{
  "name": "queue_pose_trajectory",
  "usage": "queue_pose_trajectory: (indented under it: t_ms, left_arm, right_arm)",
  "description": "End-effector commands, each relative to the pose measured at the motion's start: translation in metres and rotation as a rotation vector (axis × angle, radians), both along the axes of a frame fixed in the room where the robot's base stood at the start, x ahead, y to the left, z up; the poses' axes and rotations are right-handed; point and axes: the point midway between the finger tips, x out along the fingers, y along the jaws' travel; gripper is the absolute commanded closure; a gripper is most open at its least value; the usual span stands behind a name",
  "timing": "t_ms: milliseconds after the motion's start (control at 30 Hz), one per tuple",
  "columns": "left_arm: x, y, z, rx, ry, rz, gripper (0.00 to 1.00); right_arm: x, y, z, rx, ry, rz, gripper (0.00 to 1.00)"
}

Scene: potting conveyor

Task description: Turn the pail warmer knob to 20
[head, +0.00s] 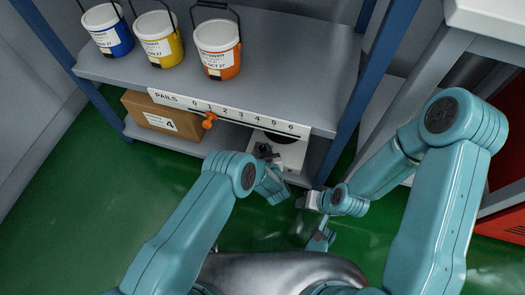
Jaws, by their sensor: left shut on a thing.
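A white box (290,152) with a dark round top stands on the lower shelf and looks like the pail warmer. The shelf edge above hides part of it. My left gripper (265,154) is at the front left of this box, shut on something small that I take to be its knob. The fingers cover the knob, so its dial marks and setting cannot be read. My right gripper (302,202) is in front of the shelf, low and to the right, apart from the box. Its fingers are too small to tell open from shut.
Blue (108,30), yellow (160,38) and orange (218,48) pails stand on the upper shelf (290,70). Its edge bears a "PAILS" scale (240,114) with an orange pointer (209,120) near 1. A cardboard box (160,118) sits lower left. Blue posts flank the shelves.

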Motion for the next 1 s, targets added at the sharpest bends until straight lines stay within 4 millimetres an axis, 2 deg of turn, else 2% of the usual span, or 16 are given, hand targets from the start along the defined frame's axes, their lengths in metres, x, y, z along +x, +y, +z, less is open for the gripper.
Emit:
queue_pose_trajectory:
  t_ms: [433,467,500,1000]
  left_arm:
    - [0.0004,0.0000,0.0008,0.001,-0.001,0.009,1.00]
    - [0.0004,0.0000,0.0008,0.001,-0.001,0.009,0.59]
    - [0.0005,0.0000,0.0008,0.000,-0.001,0.009,0.46]
    - [0.0013,0.0009,0.0027,0.000,0.000,0.008,0.45]
  right_arm:
    - [0.0008,-0.0002,-0.0002,-0.001,-0.003,0.000,0.57]
    - [0.0008,-0.0002,-0.0002,-0.001,-0.003,0.000,0.57]
    - [0.0008,-0.0002,-0.0002,-0.001,-0.003,0.000,0.57]
    - [0.0003,-0.0001,0.0004,0.000,-0.001,0.000,0.57]
